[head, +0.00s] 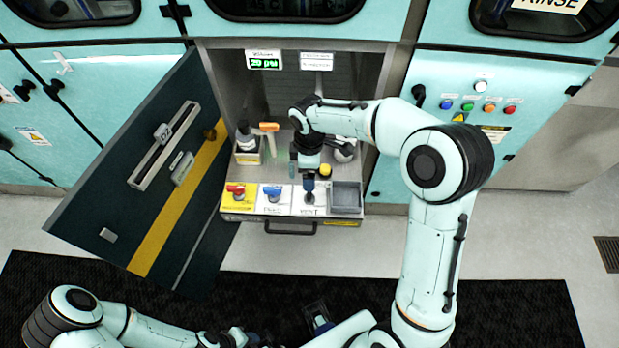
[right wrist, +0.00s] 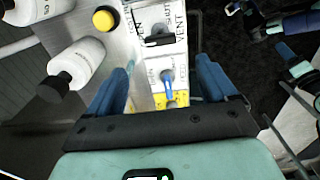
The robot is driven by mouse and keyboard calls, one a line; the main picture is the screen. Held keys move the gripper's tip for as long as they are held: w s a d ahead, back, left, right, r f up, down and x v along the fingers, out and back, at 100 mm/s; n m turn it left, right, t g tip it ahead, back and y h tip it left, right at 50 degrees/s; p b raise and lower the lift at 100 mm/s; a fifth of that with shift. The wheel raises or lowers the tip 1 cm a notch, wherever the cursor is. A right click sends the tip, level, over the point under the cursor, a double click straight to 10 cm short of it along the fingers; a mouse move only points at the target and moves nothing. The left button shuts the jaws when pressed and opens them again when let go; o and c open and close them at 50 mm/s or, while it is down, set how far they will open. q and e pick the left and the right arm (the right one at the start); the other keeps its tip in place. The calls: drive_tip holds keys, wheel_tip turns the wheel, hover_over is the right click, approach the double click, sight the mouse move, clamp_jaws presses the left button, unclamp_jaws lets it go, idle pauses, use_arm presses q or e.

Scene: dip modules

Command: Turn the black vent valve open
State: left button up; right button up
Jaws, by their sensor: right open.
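The black vent valve (right wrist: 158,41) sits on the white panel marked VENT in the right wrist view. In the head view its white VENT panel (head: 311,210) shows, but my right gripper (head: 309,186) covers most of the valve from above. In the right wrist view my right gripper (right wrist: 161,62) is open, its two blue fingers spread apart, with the black handle just past and between the fingertips. I cannot tell whether they touch it. My left gripper (head: 236,338) is low at the bottom edge of the head view, away from the valves, its jaws unclear.
A blue-handled valve (head: 273,193) and a red-handled valve (head: 236,191) stand left of the vent. A grey tray (head: 346,197) is at its right. The dark door (head: 140,185) hangs open at left.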

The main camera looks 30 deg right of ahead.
use_arm(q)
drive_tip(key=shift+r, duration=0.15)
use_arm(e)
drive_tip(key=shift+r, duration=1.5)
